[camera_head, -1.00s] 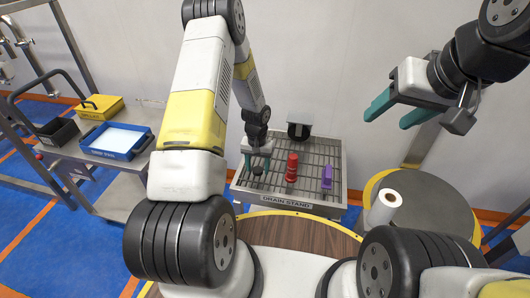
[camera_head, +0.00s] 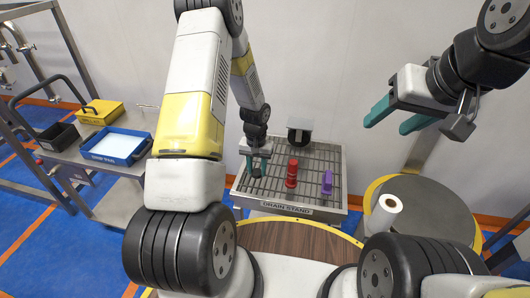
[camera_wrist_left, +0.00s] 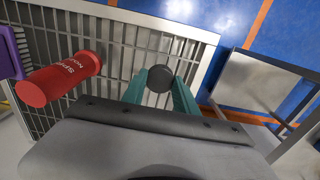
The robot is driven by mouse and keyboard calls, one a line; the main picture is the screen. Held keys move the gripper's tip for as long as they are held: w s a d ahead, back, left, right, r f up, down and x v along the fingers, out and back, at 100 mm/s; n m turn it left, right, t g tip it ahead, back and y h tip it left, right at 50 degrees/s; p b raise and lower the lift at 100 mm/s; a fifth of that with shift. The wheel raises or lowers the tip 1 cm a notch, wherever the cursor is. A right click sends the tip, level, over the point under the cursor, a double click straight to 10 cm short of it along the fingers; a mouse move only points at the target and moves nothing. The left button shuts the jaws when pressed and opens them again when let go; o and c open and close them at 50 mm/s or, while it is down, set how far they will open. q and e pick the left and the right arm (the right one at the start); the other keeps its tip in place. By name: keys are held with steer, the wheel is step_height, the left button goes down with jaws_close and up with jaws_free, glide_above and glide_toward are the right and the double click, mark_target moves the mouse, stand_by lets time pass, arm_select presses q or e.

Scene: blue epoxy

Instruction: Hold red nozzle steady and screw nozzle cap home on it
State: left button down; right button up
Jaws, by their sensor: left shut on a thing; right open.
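The red nozzle (camera_head: 291,174) stands upright on the drain stand's grid in the head view. It also shows at the left of the left wrist view (camera_wrist_left: 58,80), with white lettering on its side. My left gripper (camera_head: 257,167), to the left of the nozzle, is shut on the dark round nozzle cap (camera_wrist_left: 160,77). The cap sits between the teal fingertips over the grid; whether it still touches the grid I cannot tell. The cap and nozzle are apart. My right gripper (camera_head: 392,118) is open and empty, high at the right, well away from the nozzle.
A purple part (camera_head: 327,182) stands right of the nozzle on the drain stand (camera_head: 286,208). A dark box-like object (camera_head: 299,132) is behind the stand. A white roll (camera_head: 386,210) stands on a round table at the right. A side table at the left holds a blue tray (camera_head: 116,158).

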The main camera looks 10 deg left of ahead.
arm_select(q)
steer(key=s+d+r, duration=0.1)
steer(key=s, duration=1.3)
steer(key=shift+d+r, duration=0.2)
steer(key=shift+d, duration=0.1)
